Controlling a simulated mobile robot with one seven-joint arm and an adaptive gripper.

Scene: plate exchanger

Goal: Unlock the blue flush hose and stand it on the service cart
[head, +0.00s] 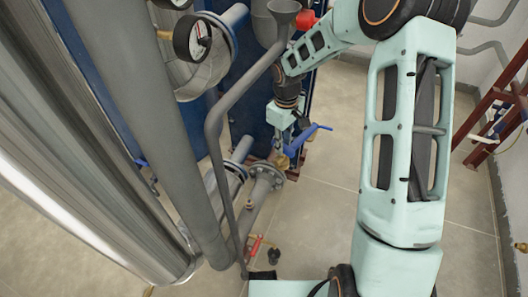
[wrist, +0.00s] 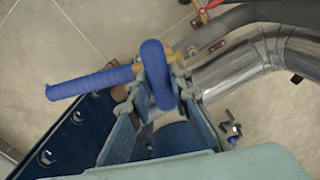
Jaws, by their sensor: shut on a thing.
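The blue flush hose (head: 308,136) is at a pipe fitting low beside the blue exchanger in the head view. In the wrist view, the hose (wrist: 157,70) shows as a thick blue loop with a ribbed blue length (wrist: 92,82) pointing left. My gripper (head: 286,125) reaches down to it, and in the wrist view its fingers (wrist: 158,88) are shut on the loop, one on each side. Brass-coloured parts show behind the loop. Whether the hose is locked to its fitting is hidden. I cannot make out the service cart for certain.
Grey pipes (head: 225,130) and a pressure gauge (head: 192,37) stand left of the gripper. A flanged pipe (head: 262,190) lies just below it. A dark red frame (head: 492,105) stands at the far right. Tiled floor (head: 325,195) between is mostly clear.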

